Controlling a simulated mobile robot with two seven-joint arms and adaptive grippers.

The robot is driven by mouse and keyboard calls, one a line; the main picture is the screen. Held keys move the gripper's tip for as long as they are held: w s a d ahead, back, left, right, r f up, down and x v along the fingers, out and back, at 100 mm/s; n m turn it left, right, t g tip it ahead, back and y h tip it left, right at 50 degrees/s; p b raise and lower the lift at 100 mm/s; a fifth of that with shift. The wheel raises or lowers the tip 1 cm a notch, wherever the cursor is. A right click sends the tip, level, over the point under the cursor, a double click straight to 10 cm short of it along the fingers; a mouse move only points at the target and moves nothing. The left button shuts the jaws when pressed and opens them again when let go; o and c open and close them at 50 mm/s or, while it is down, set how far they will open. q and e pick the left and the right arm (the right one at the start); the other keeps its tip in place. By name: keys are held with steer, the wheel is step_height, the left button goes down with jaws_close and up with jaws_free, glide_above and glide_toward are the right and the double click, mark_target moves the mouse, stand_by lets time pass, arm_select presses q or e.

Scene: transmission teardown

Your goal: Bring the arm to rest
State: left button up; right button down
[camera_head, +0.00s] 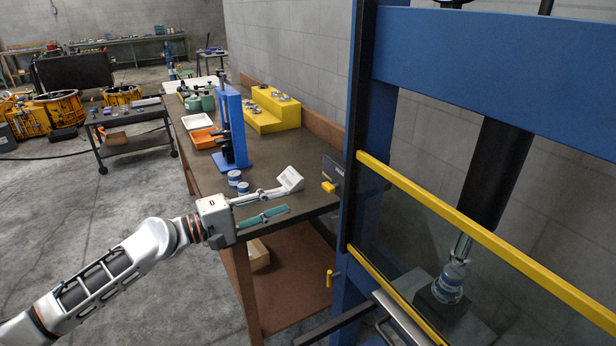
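My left arm (110,270) comes in from the lower left. Its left gripper (283,198) is over the near end of the brown workbench (205,172). The pale upper finger and the teal lower finger stand apart, with bench top showing between them. I see nothing held between them. My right gripper is not in view.
A blue press frame with yellow rails (480,215) and a clear panel stands close on the right; a metal part (449,283) sits behind the panel. The bench carries a small blue press (232,130), orange tray (202,138) and yellow stepped stand (270,108).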

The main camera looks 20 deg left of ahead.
arm_select(q)
steer(key=s+d+f+m+y, duration=0.25)
steer(key=s+f, duration=0.25)
steer(key=f, duration=0.6)
steer(key=s+d+f+m+y, duration=0.2)
steer(key=s+f+m, duration=0.25)
steer(key=f, duration=0.75)
steer(key=s+f+m+g+y, duration=0.2)
steer(key=s+f+m+y, duration=0.3)
steer(key=s+f, duration=0.8)
steer(key=s+m, duration=0.1)
steer(key=s, duration=0.2)
steer(key=shift+s+a+m, duration=0.15)
steer(key=shift+a+m, duration=0.1)
steer(key=shift+m, duration=0.05)
steer(key=shift+f+y, duration=0.1)
steer(key=shift+y, duration=0.15)
